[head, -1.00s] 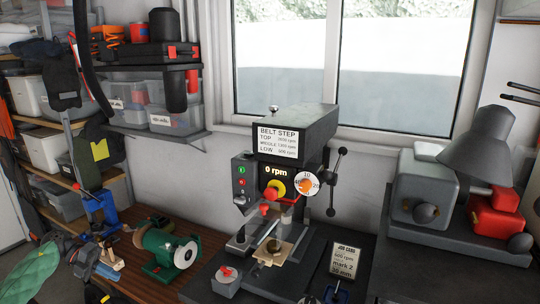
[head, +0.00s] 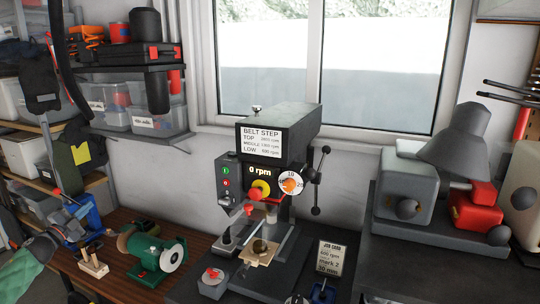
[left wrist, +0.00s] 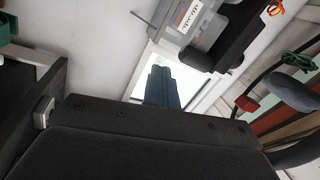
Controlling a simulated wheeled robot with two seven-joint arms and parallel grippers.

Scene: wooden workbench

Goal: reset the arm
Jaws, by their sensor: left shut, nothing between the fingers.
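My left gripper (left wrist: 162,78) shows in the left wrist view as two dark fingers close together beyond its wide black body. It is shut and empty, apart from any object. In the head view the lower left is crowded, and I cannot clearly separate the gripper from the things there. My right gripper is not in view. The drill press (head: 282,122) stands upright at mid bench, its display reading 0 rpm. A small wooden piece (head: 259,252) lies on its table.
A green bench grinder (head: 157,258) stands left of the press. A job card (head: 329,258) stands at its right. A grey machine (head: 405,190) and a lamp (head: 462,140) are at the right. A shelf with clear bins (head: 155,121) hangs at the back left.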

